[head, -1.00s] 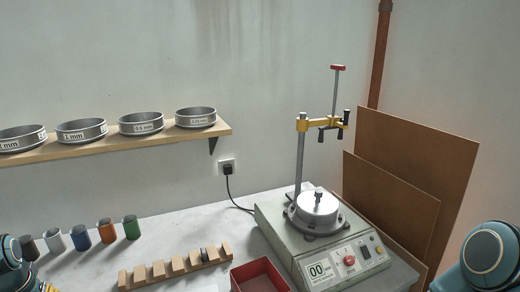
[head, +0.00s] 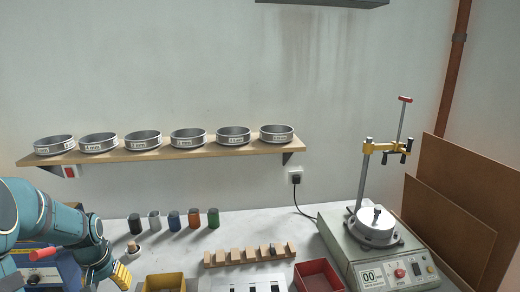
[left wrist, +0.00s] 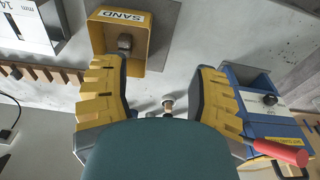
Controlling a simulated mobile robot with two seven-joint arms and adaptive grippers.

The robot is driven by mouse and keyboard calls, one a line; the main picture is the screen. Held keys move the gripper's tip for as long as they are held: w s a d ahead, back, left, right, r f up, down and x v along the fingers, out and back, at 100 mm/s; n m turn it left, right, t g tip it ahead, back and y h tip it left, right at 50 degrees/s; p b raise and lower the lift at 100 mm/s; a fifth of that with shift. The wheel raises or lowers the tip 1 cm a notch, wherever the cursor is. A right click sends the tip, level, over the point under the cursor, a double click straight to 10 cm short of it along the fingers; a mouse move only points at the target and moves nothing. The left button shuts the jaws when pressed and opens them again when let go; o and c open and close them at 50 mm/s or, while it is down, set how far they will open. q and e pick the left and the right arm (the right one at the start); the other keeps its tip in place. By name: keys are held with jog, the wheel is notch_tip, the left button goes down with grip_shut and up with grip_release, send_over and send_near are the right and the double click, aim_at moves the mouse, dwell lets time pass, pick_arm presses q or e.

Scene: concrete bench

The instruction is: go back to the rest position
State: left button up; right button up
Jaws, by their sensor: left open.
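My left gripper (head: 122,276) is at the lower left of the head view, low over the bench, at the end of my teal arm. In the left wrist view its two yellow-and-black fingers (left wrist: 160,92) stand wide apart. Nothing is held between them. A small knob-topped item (left wrist: 168,104) shows beyond the gap; its lower part is hidden by my wrist. A yellow tray marked SAND (left wrist: 152,48) lies just beyond the fingers and also shows in the head view (head: 165,279). My right gripper is not in view.
A blue machine with a red handle (left wrist: 282,150) is close beside the left gripper. Several coloured jars (head: 174,219), a slotted wooden rack (head: 250,257), a red tray (head: 318,275) and a sieve shaker (head: 375,250) stand on the bench. Sieves line a shelf (head: 160,152) above.

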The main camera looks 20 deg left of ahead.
pick_arm(q)
jog(key=w+d+f+m+h+b, duration=0.1)
jog(key=w+d+f+b, duration=0.1)
jog(key=w+d+f, duration=0.45)
jog(key=w+d+f+m+h+b, duration=0.1)
jog(key=w+d+f+b, duration=0.15)
jog(key=d+f, duration=0.65)
jog(key=s+d+f+m+h+b, duration=0.1)
jog(key=d+f, duration=0.4)
jog(key=d, duration=0.5)
jog(key=s+d+f+m+h+b, duration=0.1)
jog(key=s+d+f, duration=0.3)
jog(key=d, duration=0.6)
jog(key=s+d+f+m+h+b, duration=0.1)
jog(key=s+d+f+b, duration=0.2)
jog(key=d+f, duration=0.4)
jog(key=d, duration=0.2)
jog(key=shift+d+f, duration=0.3)
jog(key=shift+d, duration=0.1)
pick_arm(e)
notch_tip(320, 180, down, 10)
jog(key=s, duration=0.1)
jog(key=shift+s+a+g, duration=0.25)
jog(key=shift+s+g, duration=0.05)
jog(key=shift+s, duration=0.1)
